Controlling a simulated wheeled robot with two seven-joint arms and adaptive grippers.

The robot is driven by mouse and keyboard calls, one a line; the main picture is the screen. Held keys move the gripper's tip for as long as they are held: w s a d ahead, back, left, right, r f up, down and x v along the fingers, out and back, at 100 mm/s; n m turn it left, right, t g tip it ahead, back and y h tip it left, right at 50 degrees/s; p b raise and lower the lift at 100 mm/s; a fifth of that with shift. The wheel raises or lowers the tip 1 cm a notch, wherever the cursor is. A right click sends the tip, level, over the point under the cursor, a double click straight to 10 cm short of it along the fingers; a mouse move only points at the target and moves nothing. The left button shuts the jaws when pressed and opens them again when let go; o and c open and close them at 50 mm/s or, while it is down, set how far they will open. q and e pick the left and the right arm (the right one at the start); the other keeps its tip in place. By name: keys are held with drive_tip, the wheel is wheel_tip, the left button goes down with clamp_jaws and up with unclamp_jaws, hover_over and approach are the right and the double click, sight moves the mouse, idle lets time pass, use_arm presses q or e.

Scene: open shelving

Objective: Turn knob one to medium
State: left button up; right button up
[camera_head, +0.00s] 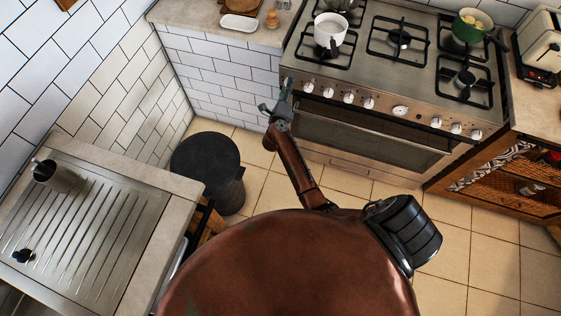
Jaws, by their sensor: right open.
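The stove (345,77) stands at the back with a row of white knobs along its front panel. The leftmost knob (308,87) shows at the left end of the panel; its setting is too small to read. No knob labels are legible. My right gripper (276,95) is open and empty, at the stove's front left corner, just left of the leftmost knob. It seems apart from that knob, though depth is hard to judge. My left gripper is not in view.
A white pot (329,33) stands on the left burner, and a green pot (471,27) on the right. A toaster (540,45) is at the far right. A black round bin (208,165) stands below left. A metal drainboard (80,230) lies at left. Tiled floor before the stove is clear.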

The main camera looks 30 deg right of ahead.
use_arm(q)
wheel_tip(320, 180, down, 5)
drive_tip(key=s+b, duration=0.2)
drive_tip(key=b, duration=0.3)
use_arm(e)
drive_tip(key=s+a+m+p, duration=0.3)
drive_tip(key=s+a, duration=0.2)
drive_tip(key=s, duration=0.1)
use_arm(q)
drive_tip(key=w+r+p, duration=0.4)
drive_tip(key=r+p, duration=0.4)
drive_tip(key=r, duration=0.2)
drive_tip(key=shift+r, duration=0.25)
use_arm(e)
drive_tip(key=s+a+f+n+y, duration=0.2)
drive_tip(key=s+f+n+y, duration=0.1)
drive_tip(key=f+n, duration=0.4)
drive_tip(key=s+a+f+n+y, duration=0.3)
drive_tip(key=s+f+n, duration=0.2)
drive_tip(key=f+n, duration=0.2)
drive_tip(key=s+a+f+n+t+y, duration=0.1)
drive_tip(key=s+a+f+n+y, duration=0.2)
drive_tip(key=f+n, duration=0.4)
drive_tip(key=shift+s+f+n+y, duration=0.35)
drive_tip(key=shift+s+f, duration=0.4)
drive_tip(key=shift+f, duration=0.5)
